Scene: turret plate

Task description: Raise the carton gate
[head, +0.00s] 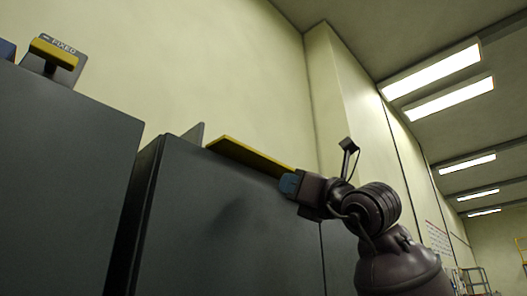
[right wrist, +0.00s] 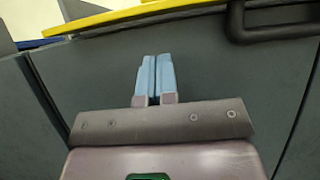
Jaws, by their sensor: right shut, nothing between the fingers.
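A flat yellow strip (head: 248,156) lies along the top of a dark grey cabinet (head: 215,215); I cannot tell whether it is the carton gate. In the right wrist view the yellow strip (right wrist: 130,15) crosses the top. A dark bar-shaped handle (right wrist: 238,25) shows at the upper right there. My right gripper (head: 289,184) is at the right end of the strip in the head view. Its blue fingers (right wrist: 155,60) are together and empty, in front of the dark panel (right wrist: 215,75), just below the strip. I cannot tell whether they touch it. My left gripper is out of view.
Another dark grey cabinet (head: 60,150) stands at the left, with a narrow gap between the two. A yellow handle (head: 54,53) and a grey sign plate (head: 66,47) are on its top. A pale wall (head: 200,70) rises behind. Open room shows at the far right.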

